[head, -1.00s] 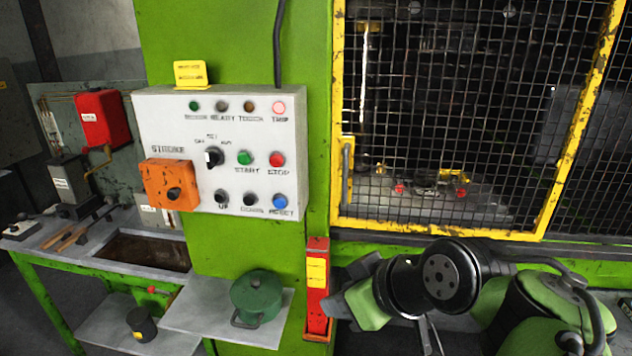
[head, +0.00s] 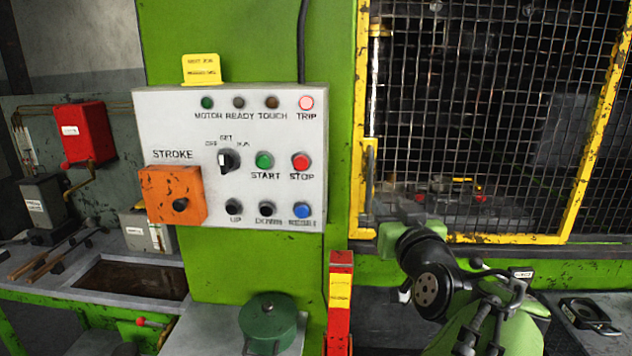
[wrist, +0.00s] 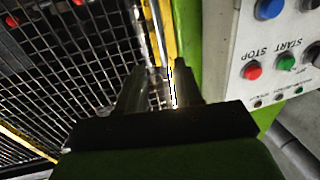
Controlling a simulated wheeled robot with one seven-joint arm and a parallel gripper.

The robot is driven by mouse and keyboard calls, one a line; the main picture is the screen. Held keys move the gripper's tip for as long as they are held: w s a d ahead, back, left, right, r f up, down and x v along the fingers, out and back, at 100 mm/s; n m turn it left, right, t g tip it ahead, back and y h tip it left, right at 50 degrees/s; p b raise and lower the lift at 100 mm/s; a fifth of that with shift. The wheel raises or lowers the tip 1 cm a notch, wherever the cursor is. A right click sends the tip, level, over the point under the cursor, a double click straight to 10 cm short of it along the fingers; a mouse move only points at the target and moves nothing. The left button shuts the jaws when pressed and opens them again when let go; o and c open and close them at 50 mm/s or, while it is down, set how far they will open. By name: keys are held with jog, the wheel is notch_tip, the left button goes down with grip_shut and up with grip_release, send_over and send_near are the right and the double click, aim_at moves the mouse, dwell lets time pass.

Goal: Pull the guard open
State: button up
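The guard (head: 575,205) is a black wire mesh panel in a worn yellow frame, at the right of the head view. It stands across the press opening. An upright bar handle (head: 370,165) is on its left edge. My gripper (head: 388,208) is at the lower end of this handle, by the frame's lower left corner. In the wrist view, which is turned over, my two dark fingers (wrist: 158,88) stand apart. The handle bar (wrist: 159,35) runs down toward the gap between them. I cannot tell whether either finger touches it.
A white control panel (head: 222,112) with buttons and an orange stroke box (head: 160,190) is left of the guard. A red post (head: 340,300) stands below my gripper's left side. A green pot (head: 270,325) sits on a low shelf. A bench with tools is far left.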

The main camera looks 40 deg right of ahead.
aim_at(371, 181)
jog(key=p+x, duration=0.3)
jog(key=x, duration=1)
jog(key=shift+w+d, duration=0.15)
jog(key=shift+w, duration=0.15)
jog(key=shift+s, duration=0.1)
jog(key=shift+c, duration=0.5)
grip_shut()
